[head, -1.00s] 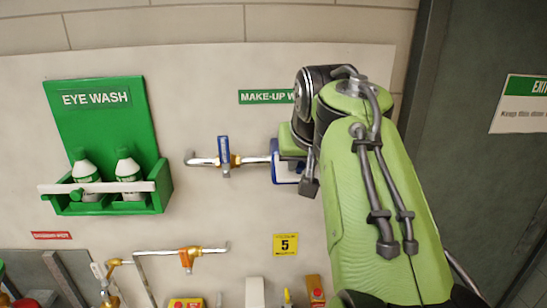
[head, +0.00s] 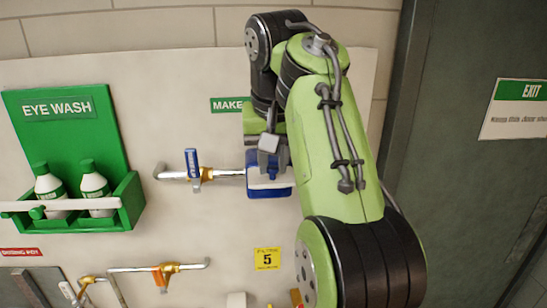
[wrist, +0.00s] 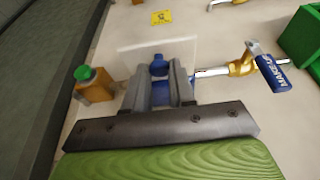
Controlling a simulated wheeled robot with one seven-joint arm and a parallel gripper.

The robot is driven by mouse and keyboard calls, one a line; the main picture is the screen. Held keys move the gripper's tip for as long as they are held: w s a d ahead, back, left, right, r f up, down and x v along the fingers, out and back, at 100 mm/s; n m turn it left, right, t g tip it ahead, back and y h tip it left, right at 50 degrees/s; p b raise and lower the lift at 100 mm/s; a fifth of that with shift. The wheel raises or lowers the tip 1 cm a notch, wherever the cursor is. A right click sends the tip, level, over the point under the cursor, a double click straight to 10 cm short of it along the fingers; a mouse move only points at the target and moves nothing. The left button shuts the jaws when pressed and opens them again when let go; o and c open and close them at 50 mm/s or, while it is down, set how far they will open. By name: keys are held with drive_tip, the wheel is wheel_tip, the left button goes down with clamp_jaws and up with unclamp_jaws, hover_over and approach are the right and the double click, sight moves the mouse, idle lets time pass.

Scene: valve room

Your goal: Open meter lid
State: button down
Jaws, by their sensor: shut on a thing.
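The blue water meter (head: 268,188), with a white band across it, sits on the wall at the right end of a short pipe. My gripper (head: 269,158) is at the meter's upper part, coming from above in the head view. In the wrist view my gripper's grey fingers (wrist: 160,94) are close together around a blue part (wrist: 159,68) of the meter. A pale, flat square (wrist: 128,62) shows behind the fingers. The fingers hide much of the meter, and I cannot tell how far the lid is raised.
A blue-handled valve (head: 192,163) is on the pipe left of the meter, near it. A green eye wash station (head: 70,130) with bottles hangs farther left. A yellow number 5 sign (head: 267,259) is below. A dark door (head: 470,200) is at the right.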

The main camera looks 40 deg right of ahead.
drive_tip(key=c, duration=1)
unclamp_jaws()
drive_tip(key=shift+o, duration=0.2)
